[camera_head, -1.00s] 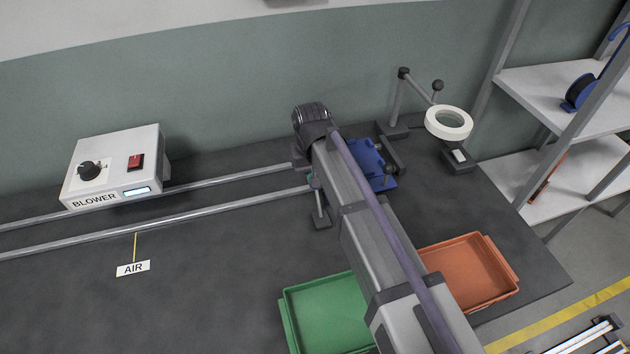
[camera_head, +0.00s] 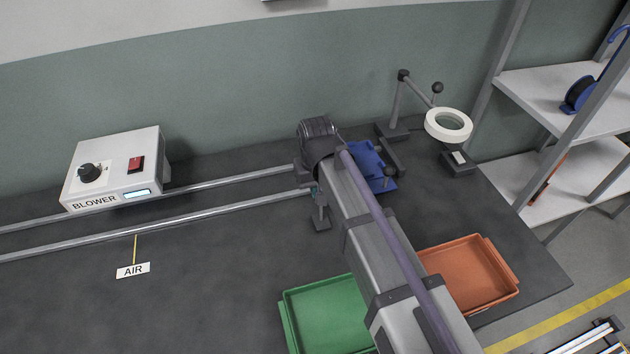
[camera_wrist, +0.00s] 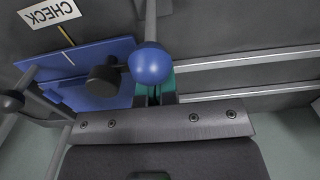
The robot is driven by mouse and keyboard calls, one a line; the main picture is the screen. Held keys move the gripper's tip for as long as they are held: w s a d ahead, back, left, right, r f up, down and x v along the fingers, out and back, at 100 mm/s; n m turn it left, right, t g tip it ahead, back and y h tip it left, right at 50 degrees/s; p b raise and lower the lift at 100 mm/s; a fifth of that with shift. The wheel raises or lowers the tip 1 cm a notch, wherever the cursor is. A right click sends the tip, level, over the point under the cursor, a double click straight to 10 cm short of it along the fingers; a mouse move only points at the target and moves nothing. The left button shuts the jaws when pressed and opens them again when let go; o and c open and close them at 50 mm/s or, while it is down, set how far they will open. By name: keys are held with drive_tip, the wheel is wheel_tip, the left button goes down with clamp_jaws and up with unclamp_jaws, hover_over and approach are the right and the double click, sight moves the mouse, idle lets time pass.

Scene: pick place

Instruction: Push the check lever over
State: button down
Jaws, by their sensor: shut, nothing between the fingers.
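A lever with a round blue knob (camera_wrist: 150,64) on a grey rod shows close up in the wrist view. It stands in front of my gripper (camera_wrist: 154,94), whose fingers are shut and empty and mostly hidden behind the knob. I cannot tell whether they touch the lever. A white CHECK label (camera_wrist: 49,12) lies near a blue plate (camera_wrist: 100,55), which carries a dark round knob (camera_wrist: 103,79). In the head view the blue plate (camera_head: 372,160) is partly covered by my wrist, and my fingertips are hidden.
Two parallel metal rails (camera_head: 225,203) run left past a BLOWER box (camera_head: 115,168) and an AIR label (camera_head: 133,270). A green tray (camera_head: 325,310) and an orange tray (camera_head: 470,275) stand in front. A ring lamp (camera_head: 448,125) stands behind, right.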

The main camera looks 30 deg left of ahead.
drive_tip(key=shift+s+d, duration=0.85)
drive_tip(key=shift+d, duration=0.2)
wheel_tip(320, 180, up, 8)
drive_tip(key=p, duration=0.8)
drive_tip(key=shift+w+a, duration=0.3)
drive_tip(key=shift+a, duration=0.1)
drive_tip(key=w+d+m, duration=0.2)
drive_tip(key=d+m, duration=0.3)
drive_tip(key=d, duration=1.8)
drive_tip(key=w+d+m, duration=0.2)
drive_tip(key=d+m, duration=0.3)
drive_tip(key=d, duration=1.9)
drive_tip(key=shift+d, duration=0.15)
